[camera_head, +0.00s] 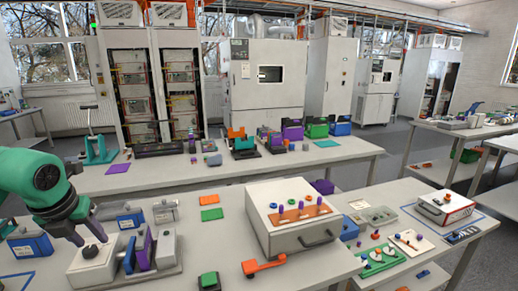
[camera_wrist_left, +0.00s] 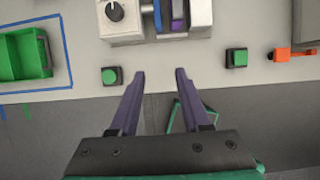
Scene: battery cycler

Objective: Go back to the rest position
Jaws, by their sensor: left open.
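My left gripper (camera_head: 87,237) reaches in from the left in the head view, its fingers pointing down near a pale device (camera_head: 85,272) with a dark knob. In the left wrist view the gripper (camera_wrist_left: 160,72) is open, with nothing between its two dark purple fingers. The device's edge and knob (camera_wrist_left: 115,11) lie beyond the fingertips there, with blue and purple parts beside the knob. I cannot tell the exact height of the fingers over the table. My right gripper is not in view.
Two green-topped buttons (camera_wrist_left: 109,76) (camera_wrist_left: 237,58) and an orange handle (camera_wrist_left: 289,54) lie near the table edge. A green bin (camera_wrist_left: 20,55) sits inside blue tape. A white box with a handle (camera_head: 290,219) stands mid-table. A second bench (camera_head: 235,169) runs behind.

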